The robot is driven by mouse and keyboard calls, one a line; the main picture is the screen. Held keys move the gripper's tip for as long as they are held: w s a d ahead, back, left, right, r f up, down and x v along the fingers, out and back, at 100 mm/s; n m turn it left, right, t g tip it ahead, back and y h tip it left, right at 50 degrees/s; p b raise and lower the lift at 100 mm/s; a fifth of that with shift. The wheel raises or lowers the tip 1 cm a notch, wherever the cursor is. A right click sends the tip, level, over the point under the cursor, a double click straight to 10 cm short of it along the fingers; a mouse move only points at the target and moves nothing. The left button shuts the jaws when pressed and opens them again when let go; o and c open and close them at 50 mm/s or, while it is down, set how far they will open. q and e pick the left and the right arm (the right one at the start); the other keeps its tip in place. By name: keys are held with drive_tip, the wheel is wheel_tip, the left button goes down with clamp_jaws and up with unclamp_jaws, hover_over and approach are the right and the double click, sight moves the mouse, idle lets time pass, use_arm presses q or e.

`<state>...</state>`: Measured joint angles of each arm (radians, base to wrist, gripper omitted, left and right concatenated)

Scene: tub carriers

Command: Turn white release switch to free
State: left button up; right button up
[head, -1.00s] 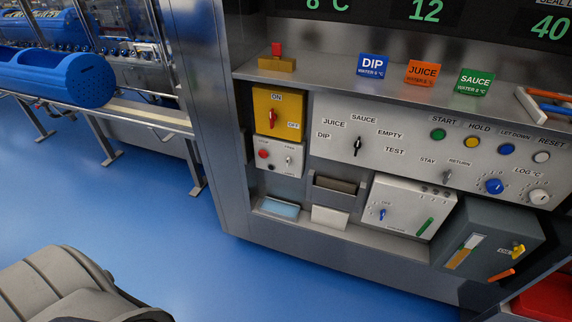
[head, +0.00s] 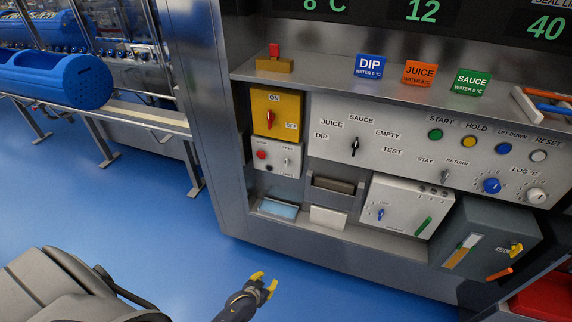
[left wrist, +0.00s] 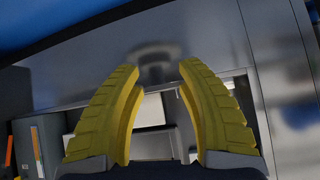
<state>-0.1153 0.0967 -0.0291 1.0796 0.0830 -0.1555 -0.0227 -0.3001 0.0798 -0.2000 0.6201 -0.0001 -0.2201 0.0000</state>
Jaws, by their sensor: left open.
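A small white switch box (head: 275,157) is mounted below the yellow ON/OFF box on the machine front in the head view. It carries a red button on its left and a small pale toggle switch (head: 286,162) on its right. Tiny labels stand above and below the toggle; its setting is too small to tell. My left gripper (head: 265,282), with yellow fingers, is open and empty over the blue floor, below and well apart from the box. The left wrist view shows its two fingers (left wrist: 160,68) spread apart. My right gripper is not in view.
A yellow box (head: 277,112) with a red handle sits right above the white box. The mode panel (head: 420,150) is to the right. Below are a blue pad (head: 279,208) and a grey box (head: 487,243). A metal shelf (head: 330,80) juts out above.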

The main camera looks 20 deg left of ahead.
use_arm(q)
drive_tip(key=w+a+r+n+t, duration=0.1)
drive_tip(key=w+a+r+t, duration=0.1)
drive_tip(key=w+r, duration=0.65)
drive_tip(key=w+a+r+t, duration=0.25)
drive_tip(key=w+r, duration=0.25)
drive_tip(key=r, duration=0.6)
drive_tip(key=n+t+y, duration=0.1)
drive_tip(key=t, duration=0.3)
approach(286, 167)
drive_tip(key=w, duration=0.3)
drive_tip(key=w+r, duration=0.1)
drive_tip(key=w, duration=0.3)
drive_tip(key=w+a, duration=0.1)
drive_tip(key=w, duration=0.2)
drive_tip(key=shift+w+r, duration=0.25)
drive_tip(key=shift+w, duration=0.1)
clamp_jaws()
